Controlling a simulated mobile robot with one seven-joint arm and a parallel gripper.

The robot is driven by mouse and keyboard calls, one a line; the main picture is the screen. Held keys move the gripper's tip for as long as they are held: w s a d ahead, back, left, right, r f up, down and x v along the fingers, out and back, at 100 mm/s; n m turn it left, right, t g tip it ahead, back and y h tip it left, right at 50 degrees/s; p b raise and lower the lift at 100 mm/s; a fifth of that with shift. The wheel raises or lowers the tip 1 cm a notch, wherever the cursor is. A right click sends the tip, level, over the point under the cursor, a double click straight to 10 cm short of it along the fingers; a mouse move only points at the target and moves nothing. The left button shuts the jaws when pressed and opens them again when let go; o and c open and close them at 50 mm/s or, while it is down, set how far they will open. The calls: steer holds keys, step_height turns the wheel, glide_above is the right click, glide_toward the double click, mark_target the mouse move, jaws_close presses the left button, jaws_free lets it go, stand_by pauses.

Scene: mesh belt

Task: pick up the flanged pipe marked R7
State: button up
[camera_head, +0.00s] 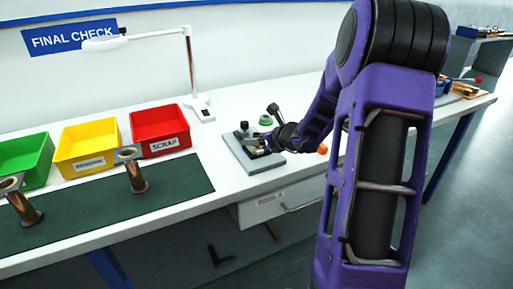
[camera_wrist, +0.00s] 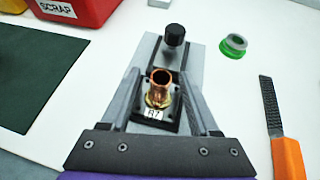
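The R7 label (camera_wrist: 153,113) faces the wrist camera. My gripper (camera_wrist: 161,80) is open, with one finger to the left and one to the right of the pipe. I cannot tell if either finger touches it. In the head view my gripper (camera_head: 272,140) is low over the fixture (camera_head: 240,150), and the pipe is mostly hidden there.
A black knob (camera_wrist: 174,35) rises behind the pipe. A red SCRAP bin (camera_head: 160,130) and a dark green mat (camera_head: 90,213) with two other flanged pipes (camera_head: 135,178) are to the left.

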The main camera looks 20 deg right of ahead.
jaws_close()
stand_by(1.3)
